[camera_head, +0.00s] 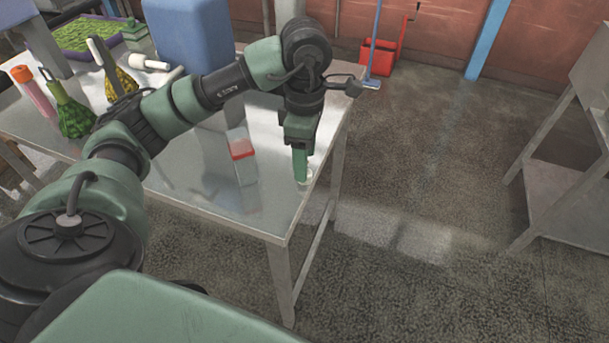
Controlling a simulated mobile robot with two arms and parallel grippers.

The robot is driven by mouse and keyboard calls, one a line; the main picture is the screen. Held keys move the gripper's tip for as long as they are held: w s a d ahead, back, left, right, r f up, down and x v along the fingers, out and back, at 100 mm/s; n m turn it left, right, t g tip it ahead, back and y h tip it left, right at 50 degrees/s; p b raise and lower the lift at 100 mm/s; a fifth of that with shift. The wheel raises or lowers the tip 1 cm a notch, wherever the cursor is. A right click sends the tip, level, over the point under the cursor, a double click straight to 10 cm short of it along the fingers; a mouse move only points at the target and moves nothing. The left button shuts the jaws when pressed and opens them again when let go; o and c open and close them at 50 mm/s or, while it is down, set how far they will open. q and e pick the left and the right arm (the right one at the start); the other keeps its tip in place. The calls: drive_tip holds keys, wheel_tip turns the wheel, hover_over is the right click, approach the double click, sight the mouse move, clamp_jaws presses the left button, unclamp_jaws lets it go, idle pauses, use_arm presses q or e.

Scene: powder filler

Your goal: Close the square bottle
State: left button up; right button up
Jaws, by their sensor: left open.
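A clear, square-sided bottle (241,149) with a red band or red contents is on the metal table (205,190), left of my left gripper. I cannot tell its top clearly. My left gripper (301,180) points down at the table's right edge and is open. A small whitish round piece (308,173) shows at its fingertips, partly hidden by them; it may be a cap, and I cannot tell whether the fingers touch it. The gripper is apart from the bottle. My right gripper is not in view.
A blue container (190,35) stands at the back of the table. The table's front middle is clear. Another metal table (565,180) stands at the right.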

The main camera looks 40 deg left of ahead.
use_arm(q)
drive_tip(key=shift+f, duration=0.25)
drive_tip(key=f, duration=0.2)
drive_tip(key=f+p, duration=0.1)
drive_tip(key=shift+w+a+f, duration=0.1)
drive_tip(key=shift+w+f, duration=0.1)
drive_tip(key=shift+f, duration=0.65)
drive_tip(key=shift+c, duration=0.8)
clamp_jaws()
